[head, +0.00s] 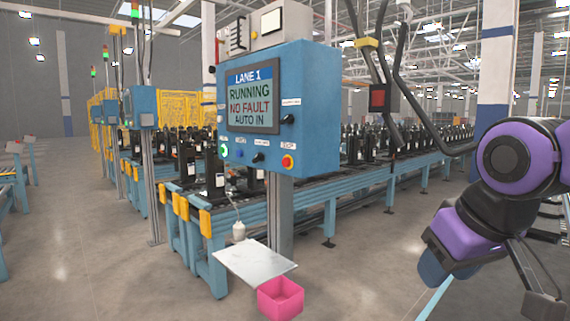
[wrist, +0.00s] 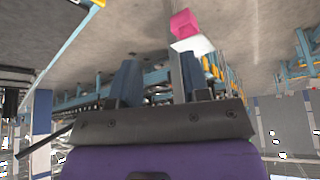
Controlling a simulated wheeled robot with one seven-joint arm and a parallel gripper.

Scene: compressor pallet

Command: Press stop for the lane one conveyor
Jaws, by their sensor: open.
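The lane one control panel (head: 262,150) is a blue box on a grey post. Its screen (head: 253,99) reads LANE 1, RUNNING, NO FAULT, AUTO IN. A red button with a yellow ring (head: 288,161) sits at the panel's lower right, beside a small label that looks like STOP. A green button (head: 224,150) is at the lower left, with blue and black controls between. My gripper (head: 432,268) is to the right of the panel and lower, well apart from it. In the wrist view my gripper (wrist: 160,82) is open, with nothing seen between its fingers.
The lane one conveyor (head: 340,184) carries many black compressors behind the panel. A metal shelf (head: 254,262) and a pink bin (head: 280,299) stand low below the panel; the bin also shows in the wrist view (wrist: 184,24). A dark hose hangs at the right. Floor between gripper and panel is clear.

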